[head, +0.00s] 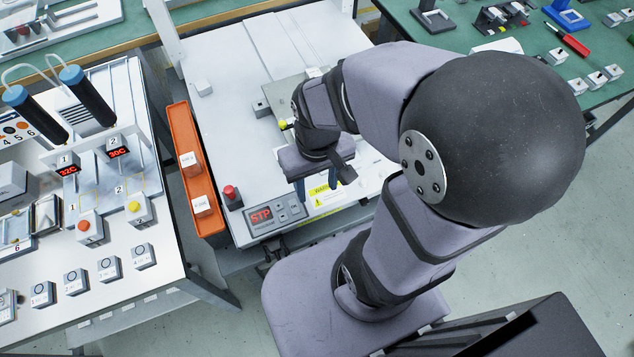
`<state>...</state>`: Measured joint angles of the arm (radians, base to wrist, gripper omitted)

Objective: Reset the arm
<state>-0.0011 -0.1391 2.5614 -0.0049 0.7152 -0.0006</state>
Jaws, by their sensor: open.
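My arm stands at the middle right and bends over a white gantry machine table (225,70). My gripper (325,185) points down near the front edge of that table, close to the warning label (325,193). One finger shows dark at its right side, and the gripper looks empty. A control panel (272,216) with a red "STP" display is to its left, with a red button (231,193) beside it. Part of a grey plate (290,92) and a small block (261,107) show behind my wrist. My arm hides much of the machine's right side.
An orange tray (182,136) with small white blocks runs along the machine's left side. A green bench (463,38) with tools is at back right. The floor at right is clear.

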